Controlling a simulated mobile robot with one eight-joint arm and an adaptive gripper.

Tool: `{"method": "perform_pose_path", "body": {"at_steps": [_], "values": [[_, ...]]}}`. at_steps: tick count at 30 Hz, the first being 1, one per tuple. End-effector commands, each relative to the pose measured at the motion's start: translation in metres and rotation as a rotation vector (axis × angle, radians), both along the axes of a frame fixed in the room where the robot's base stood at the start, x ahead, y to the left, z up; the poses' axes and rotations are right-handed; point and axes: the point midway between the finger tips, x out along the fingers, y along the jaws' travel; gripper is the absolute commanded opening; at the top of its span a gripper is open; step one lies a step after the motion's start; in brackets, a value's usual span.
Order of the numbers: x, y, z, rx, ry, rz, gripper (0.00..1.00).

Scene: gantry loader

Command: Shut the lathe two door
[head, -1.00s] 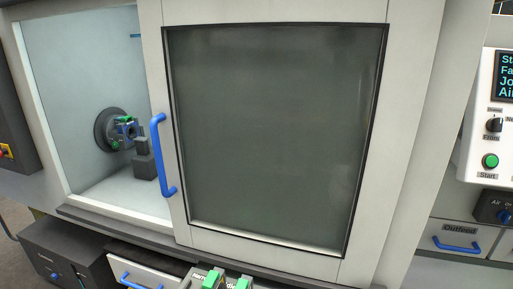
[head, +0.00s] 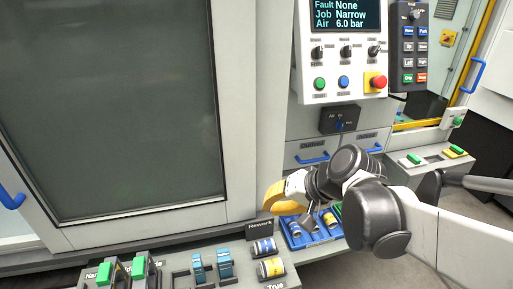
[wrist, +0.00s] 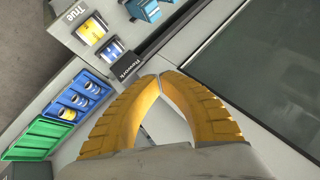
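A large sliding door with a dark window (head: 112,110) and a pale frame fills the left of the head view. Its blue handle (head: 11,197) is at the left picture edge. Only a sliver of the machine shows left of the handle, and the opening is out of view. The door's window also shows at the right of the wrist view (wrist: 275,85). No label shows which lathe this is. My gripper (head: 272,198) is right of the door, well away from the handle. In the wrist view its yellow fingers (wrist: 160,76) meet at the tips, with nothing between them.
A control panel (head: 338,60) with a screen and buttons is right of the door. Below it are a blue tray (head: 294,238) with parts and drawers with blue handles. A ledge with green-topped blocks (head: 104,273) and labelled parts runs below the door.

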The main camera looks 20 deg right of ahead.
Motion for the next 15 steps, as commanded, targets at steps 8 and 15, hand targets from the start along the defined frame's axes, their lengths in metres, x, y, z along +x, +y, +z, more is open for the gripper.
{"method": "perform_pose_path", "body": {"at_steps": [8,15], "values": [[0.077,-0.054,0.02,0.523,-0.098,-0.112,0.0],[0.092,-0.12,0.035,0.831,-0.265,-0.123,0.0]]}}
